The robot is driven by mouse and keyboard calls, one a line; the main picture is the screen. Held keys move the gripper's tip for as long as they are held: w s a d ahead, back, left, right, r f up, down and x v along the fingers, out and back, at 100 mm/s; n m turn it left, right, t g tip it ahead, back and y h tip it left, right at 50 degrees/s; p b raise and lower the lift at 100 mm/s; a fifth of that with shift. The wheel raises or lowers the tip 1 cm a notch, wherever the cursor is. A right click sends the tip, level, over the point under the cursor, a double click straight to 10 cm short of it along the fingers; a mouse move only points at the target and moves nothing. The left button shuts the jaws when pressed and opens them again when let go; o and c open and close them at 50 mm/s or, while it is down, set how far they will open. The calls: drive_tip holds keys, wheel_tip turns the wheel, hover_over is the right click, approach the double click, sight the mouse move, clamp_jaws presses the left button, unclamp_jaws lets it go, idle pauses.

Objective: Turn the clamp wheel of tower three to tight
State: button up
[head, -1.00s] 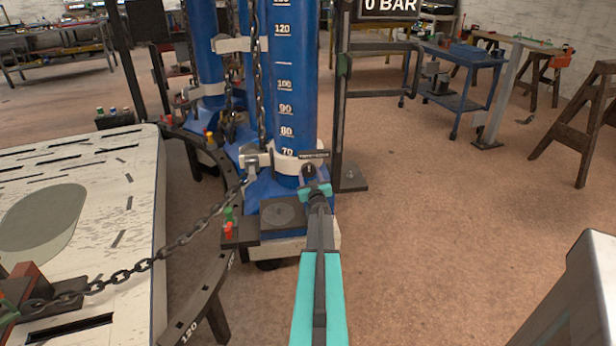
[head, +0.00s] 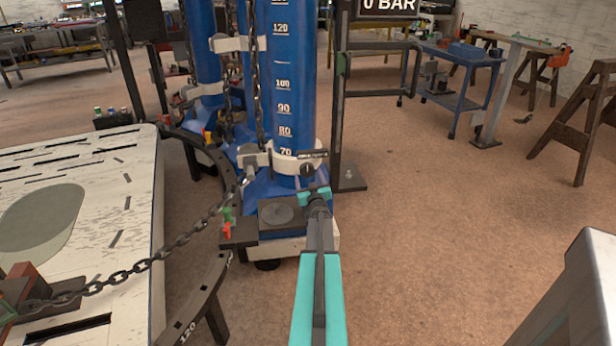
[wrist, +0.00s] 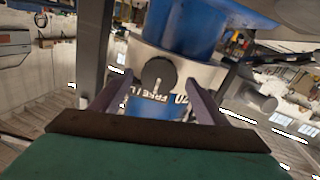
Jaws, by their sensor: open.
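The nearest blue tower (head: 290,90) has a white scale and a pale collar (head: 270,160) low on it. A dark round clamp wheel (head: 307,169) sits on the front of the collar under a small dark label plate. In the wrist view the wheel (wrist: 158,73) has a pale mark pointing down, and lettering that seems to read "FREE" lies beside it. My gripper (head: 313,186) is just in front of the wheel. In the wrist view its open fingers (wrist: 158,80) stand on either side of the wheel, with gaps. I cannot read the tower's number.
A chain (head: 165,250) runs from the collar down to the pale slotted plate (head: 130,200) at left. A dark post (head: 340,110) stands close right of the tower. A curved dark rail (head: 210,290) lies at front left.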

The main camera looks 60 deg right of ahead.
drive_tip(key=b+v, duration=0.1)
drive_tip(key=v, duration=1)
drive_tip(key=shift+a, duration=0.2)
idle(0.6)
